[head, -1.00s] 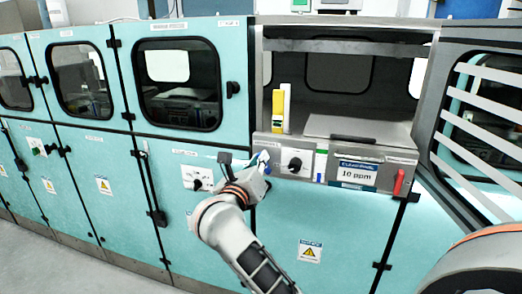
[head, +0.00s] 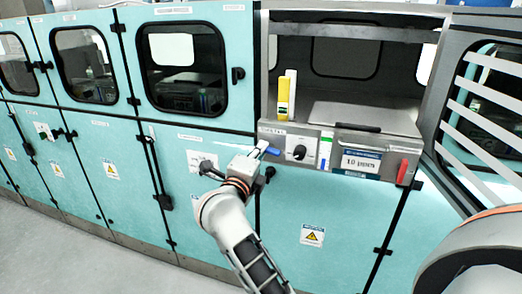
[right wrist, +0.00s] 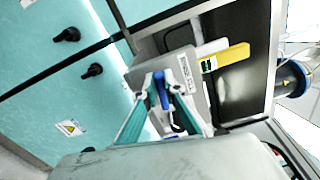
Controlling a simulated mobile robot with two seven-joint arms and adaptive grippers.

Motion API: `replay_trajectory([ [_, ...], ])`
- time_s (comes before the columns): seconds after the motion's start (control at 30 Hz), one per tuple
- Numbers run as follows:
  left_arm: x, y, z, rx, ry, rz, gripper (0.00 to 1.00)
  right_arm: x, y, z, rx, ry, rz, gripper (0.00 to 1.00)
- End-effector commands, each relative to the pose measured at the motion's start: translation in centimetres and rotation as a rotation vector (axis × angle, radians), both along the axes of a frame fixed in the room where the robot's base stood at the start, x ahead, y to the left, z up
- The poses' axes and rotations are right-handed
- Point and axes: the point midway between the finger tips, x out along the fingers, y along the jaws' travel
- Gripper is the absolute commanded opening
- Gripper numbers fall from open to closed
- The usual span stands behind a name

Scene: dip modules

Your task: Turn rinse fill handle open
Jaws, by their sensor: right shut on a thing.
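The blue rinse fill handle (head: 271,150) is on the left end of the grey control panel (head: 320,160), below the open bay. In the head view it lies nearly level. My right gripper (head: 262,157) is at that panel end, shut on the handle. In the right wrist view the blue handle (right wrist: 161,90) shows between the fingers of my right gripper (right wrist: 172,85); its far part is partly hidden. My left gripper is not in view.
A black knob (head: 299,152) sits on the panel right of the handle. A yellow block (head: 283,96) stands above it. A display reading 10 ppm (head: 358,162) and a red handle (head: 402,171) are farther right. Teal cabinets (head: 178,140) run left, with grey floor in front.

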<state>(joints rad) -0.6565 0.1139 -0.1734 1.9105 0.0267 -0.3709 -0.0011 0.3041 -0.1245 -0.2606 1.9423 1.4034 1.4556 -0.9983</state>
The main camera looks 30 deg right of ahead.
Motion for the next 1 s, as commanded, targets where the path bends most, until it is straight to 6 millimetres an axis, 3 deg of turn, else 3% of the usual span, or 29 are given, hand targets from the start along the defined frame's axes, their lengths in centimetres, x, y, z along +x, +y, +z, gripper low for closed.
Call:
replay_trajectory([
  [0.4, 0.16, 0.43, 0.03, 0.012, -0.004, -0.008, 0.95, 0.04, 0.08, -0.38, -0.108, 0.128, 0.001, 0.0],
  [0.9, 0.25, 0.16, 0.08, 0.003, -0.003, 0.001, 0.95, 0.04, 0.06, -0.41, -0.12, 0.141, 0.001, 0.0],
  [0.93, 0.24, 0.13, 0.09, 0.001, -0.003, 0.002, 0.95, 0.04, 0.06, -0.41, -0.12, 0.141, 0.001, 0.12],
  [1.0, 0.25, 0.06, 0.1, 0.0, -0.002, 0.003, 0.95, 0.04, 0.06, -0.41, -0.12, 0.141, 0.001, 0.26],
])
